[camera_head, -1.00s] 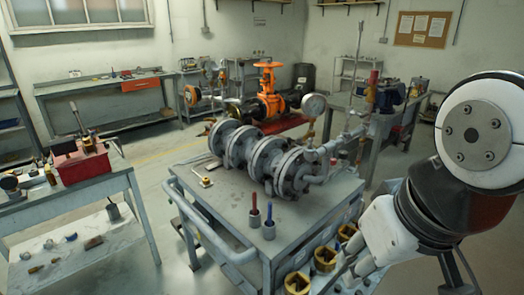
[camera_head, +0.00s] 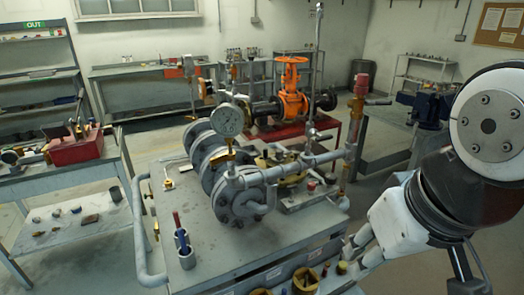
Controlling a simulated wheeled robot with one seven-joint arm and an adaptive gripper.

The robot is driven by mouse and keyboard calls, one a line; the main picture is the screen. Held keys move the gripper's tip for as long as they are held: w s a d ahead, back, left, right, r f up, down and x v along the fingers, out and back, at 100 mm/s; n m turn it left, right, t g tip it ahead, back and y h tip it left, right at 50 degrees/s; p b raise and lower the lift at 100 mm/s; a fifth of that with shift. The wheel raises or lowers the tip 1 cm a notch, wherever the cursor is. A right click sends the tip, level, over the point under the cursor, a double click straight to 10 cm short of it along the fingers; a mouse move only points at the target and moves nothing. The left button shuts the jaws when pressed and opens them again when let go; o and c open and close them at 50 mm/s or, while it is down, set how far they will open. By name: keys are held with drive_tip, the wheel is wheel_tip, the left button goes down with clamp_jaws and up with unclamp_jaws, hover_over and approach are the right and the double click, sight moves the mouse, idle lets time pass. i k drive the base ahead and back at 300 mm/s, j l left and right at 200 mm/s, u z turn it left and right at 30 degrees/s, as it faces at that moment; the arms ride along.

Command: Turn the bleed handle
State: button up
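A grey flanged pipe assembly (camera_head: 240,195) lies on the grey cart (camera_head: 215,250). A round white pressure gauge (camera_head: 226,120) stands on a brass fitting at its near end. A small red knob (camera_head: 311,186) sits lower by the pipe. I cannot tell for certain which part is the bleed handle.
A cup with blue and red tools (camera_head: 184,248) stands at the cart's front left. Yellow-brown cups (camera_head: 305,280) line a lower shelf in front. An orange valve (camera_head: 291,90) stands behind on a red stand. A side table with a red toolbox (camera_head: 76,148) is left.

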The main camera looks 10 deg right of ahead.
sight(291, 188)
drive_tip(key=i+l, duration=0.1)
drive_tip(key=l, duration=0.2)
drive_tip(key=i+l, duration=0.15)
drive_tip(key=l, duration=0.2)
drive_tip(key=i+l, duration=0.1)
drive_tip(key=l, duration=0.2)
drive_tip(key=i+l+u, duration=0.1)
drive_tip(key=l, duration=0.25)
drive_tip(key=i+z, duration=0.55)
drive_tip(key=k, duration=0.1)
